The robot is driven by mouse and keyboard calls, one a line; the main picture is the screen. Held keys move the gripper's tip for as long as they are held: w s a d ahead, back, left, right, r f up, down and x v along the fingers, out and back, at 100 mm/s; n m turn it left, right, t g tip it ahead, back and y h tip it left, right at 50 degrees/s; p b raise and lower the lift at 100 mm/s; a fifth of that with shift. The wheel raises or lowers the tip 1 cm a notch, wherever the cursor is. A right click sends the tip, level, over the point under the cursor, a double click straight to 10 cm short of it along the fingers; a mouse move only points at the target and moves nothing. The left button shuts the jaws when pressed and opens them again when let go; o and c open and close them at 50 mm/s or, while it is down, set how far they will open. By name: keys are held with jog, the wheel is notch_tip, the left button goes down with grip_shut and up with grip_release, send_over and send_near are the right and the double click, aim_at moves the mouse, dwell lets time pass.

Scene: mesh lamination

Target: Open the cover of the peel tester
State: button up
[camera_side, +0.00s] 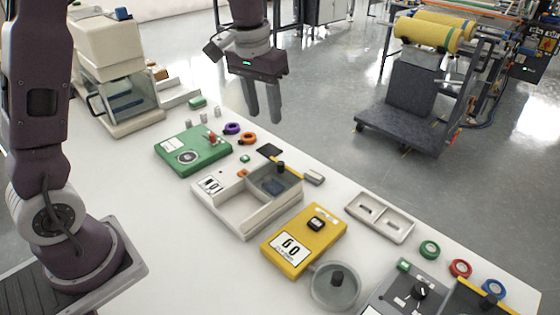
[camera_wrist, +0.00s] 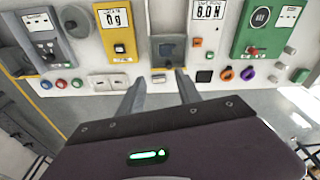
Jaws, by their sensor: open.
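The peel tester (camera_side: 228,205) is an off-white box on the white table, with a label and an open left compartment in the side view. Its label reading "8.0 N" shows in the wrist view (camera_wrist: 208,10). A dark tinted cover (camera_side: 270,188) with a black knob (camera_side: 281,168) lies over its right part and appears shut. The cover also shows in the wrist view (camera_wrist: 166,42).
A green device (camera_side: 175,155) stands left of the tester and a yellow device (camera_side: 285,250) right of it. A grey tray (camera_side: 380,217), tape rolls (camera_side: 429,249) and small parts line the far edge. A grey round dish (camera_side: 335,292) is in front. The air around my gripper is clear.

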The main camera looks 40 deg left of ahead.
jog(key=g, duration=0.2)
send_over(281, 162)
jog(key=shift+n, duration=0.4)
jog(key=f, duration=1.2)
jog(key=shift+s+d, duration=0.15)
jog(key=shift+s, duration=0.1)
notch_tip(281, 162, down, 8)
jog(key=shift+w+f, duration=0.1)
jog(key=shift+w, duration=0.05)
grip_shut()
